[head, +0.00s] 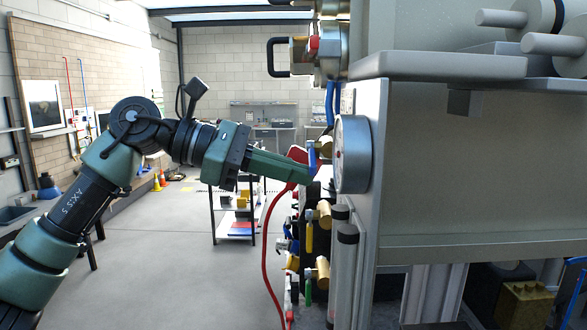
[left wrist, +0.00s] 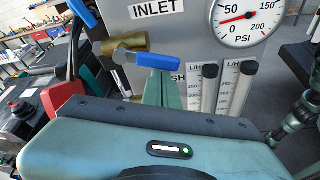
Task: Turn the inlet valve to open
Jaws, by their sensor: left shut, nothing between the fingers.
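The inlet valve shows in the left wrist view as a brass body (left wrist: 124,46) with a blue lever handle (left wrist: 155,60), below the INLET label (left wrist: 156,8) on a grey panel. The lever lies roughly level in that picture, pointing right. In the head view the blue handle (head: 311,156) shows edge-on beside the gauge. My left gripper (head: 306,174) is shut and empty, its fingertips right at the handle. In the left wrist view the fingers (left wrist: 163,88) reach up to just under the lever; I cannot tell whether they touch it. My right gripper is not in view.
A pressure gauge (head: 353,154) sticks out just right of the handle. Two flow tubes (left wrist: 207,88) stand right of the fingers in the left wrist view. Several other valves (head: 323,213) and a red hose (head: 266,255) lie below. The floor (head: 180,270) to the left is clear.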

